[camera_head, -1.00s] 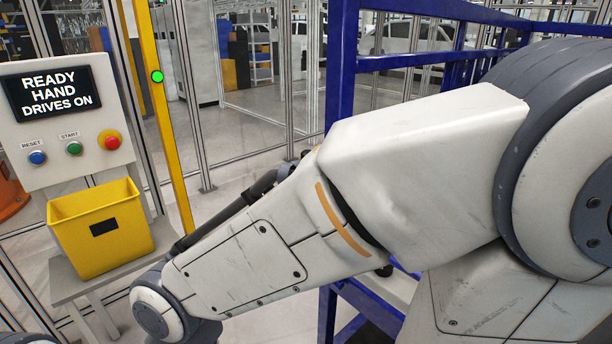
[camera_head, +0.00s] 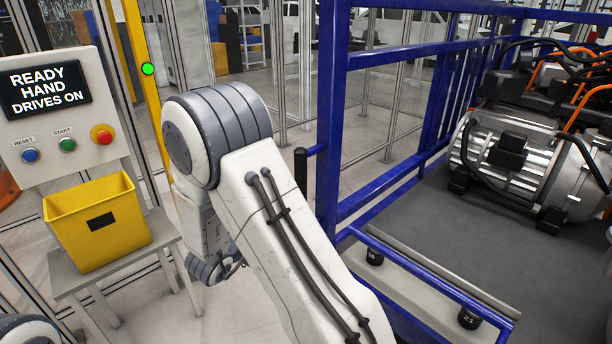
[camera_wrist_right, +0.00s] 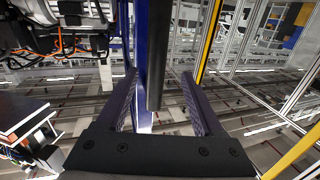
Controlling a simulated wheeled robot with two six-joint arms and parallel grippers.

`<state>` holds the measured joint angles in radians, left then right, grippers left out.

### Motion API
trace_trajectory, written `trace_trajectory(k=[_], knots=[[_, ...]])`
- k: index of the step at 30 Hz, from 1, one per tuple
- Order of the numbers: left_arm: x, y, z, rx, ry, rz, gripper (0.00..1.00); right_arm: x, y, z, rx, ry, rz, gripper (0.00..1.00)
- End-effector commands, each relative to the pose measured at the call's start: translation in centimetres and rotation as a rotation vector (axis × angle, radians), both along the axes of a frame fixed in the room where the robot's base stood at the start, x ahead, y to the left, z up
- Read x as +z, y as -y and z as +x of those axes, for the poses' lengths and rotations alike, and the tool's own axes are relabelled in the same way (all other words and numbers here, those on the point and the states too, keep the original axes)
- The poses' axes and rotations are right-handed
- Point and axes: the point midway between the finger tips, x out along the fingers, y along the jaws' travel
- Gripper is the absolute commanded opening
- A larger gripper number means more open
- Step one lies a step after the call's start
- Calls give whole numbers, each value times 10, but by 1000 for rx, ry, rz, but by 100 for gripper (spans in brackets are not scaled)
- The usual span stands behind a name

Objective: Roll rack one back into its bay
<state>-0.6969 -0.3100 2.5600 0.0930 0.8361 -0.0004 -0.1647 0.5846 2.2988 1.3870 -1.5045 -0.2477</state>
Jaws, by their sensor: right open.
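A blue tubular rack (camera_head: 333,110) stands right of centre in the head view, with a grey deck carrying metal drive units (camera_head: 525,160). No rack number is readable on it. A dark upright handle (camera_head: 300,170) sticks out from its near left post. In the right wrist view, the handle (camera_wrist_right: 155,60) and blue post (camera_wrist_right: 143,20) appear between the spread fingers of my right gripper (camera_wrist_right: 159,76). This gripper is open; whether the handle is within finger depth is unclear. In the head view my right arm bends down left of the handle. My left gripper is out of view.
A console (camera_head: 55,110) reads "READY HAND DRIVES ON", with blue, green and red buttons. A yellow bin (camera_head: 98,228) sits on a small grey table (camera_head: 165,243) below it. A yellow post (camera_head: 133,50) bears a lit green lamp (camera_head: 148,69). Fence panels stand behind.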

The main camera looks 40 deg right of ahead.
Motion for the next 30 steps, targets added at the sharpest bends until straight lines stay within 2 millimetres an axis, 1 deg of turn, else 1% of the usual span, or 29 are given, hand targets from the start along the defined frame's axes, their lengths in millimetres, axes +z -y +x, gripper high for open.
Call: trace_trajectory(k=[2, 5, 12, 18, 24, 30], knots=[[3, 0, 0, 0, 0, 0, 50, 3, 8, -3, -25, -2, -19, 69], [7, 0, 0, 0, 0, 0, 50, 4, 20, 0, -30, -1, -22, 69], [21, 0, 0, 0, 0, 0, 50, 5, 62, 15, -28, -2, -20, 69], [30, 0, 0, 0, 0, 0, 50, 4, 90, 26, -24, -1, -18, 69], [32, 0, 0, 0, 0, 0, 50, 3, 101, 30, -21, -1, -18, 69], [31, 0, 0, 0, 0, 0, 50, 2, 101, 31, -20, 0, -19, 69]])
